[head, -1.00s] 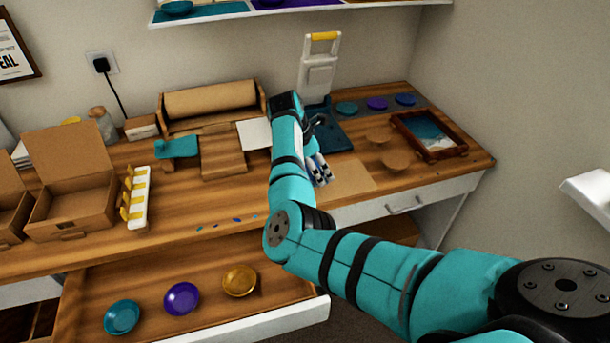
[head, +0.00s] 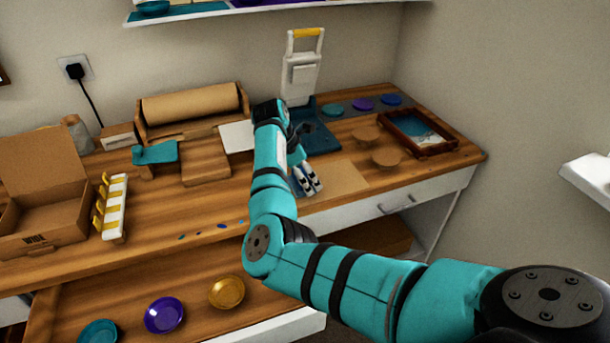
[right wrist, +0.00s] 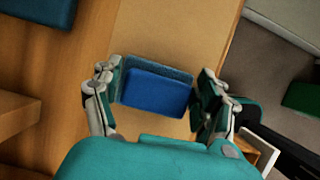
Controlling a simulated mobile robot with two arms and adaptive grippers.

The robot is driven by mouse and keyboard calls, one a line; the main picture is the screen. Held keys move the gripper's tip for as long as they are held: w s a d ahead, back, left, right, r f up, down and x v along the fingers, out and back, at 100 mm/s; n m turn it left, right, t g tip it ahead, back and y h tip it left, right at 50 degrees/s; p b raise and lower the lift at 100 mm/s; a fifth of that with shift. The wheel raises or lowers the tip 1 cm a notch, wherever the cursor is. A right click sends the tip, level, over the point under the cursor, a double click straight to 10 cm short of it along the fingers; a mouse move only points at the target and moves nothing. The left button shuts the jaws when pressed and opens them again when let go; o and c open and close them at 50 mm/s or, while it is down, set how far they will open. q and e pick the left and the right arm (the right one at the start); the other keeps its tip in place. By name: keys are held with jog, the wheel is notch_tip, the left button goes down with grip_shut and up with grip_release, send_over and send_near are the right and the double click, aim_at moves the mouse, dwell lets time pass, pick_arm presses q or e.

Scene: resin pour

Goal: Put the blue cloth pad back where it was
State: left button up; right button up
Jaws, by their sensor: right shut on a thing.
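The blue cloth pad (right wrist: 157,92) is between the two fingers of my right gripper (right wrist: 162,85) in the right wrist view. The gripper is shut on it, a finger at each end. A darker blue-grey layer shows along the pad's far edge. Beyond it is a tan sheet (right wrist: 170,30) on the wooden table; I cannot tell whether the pad touches it. In the head view my right gripper (head: 306,180) is over the left side of this tan sheet (head: 340,180), and the pad is hidden there. My left gripper is not in view.
A dark blue base with a white, yellow-handled stand (head: 302,75) is behind the gripper. Coloured discs (head: 362,104), round brown coasters (head: 366,134) and a framed tray (head: 418,135) lie to the right. An open drawer in front holds bowls (head: 164,315). A white rack (head: 115,207) stands left.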

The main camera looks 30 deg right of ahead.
jog(key=o, duration=1)
jog(key=v, duration=1.2)
jog(key=shift+w+r, duration=0.1)
jog(key=shift+r, duration=0.05)
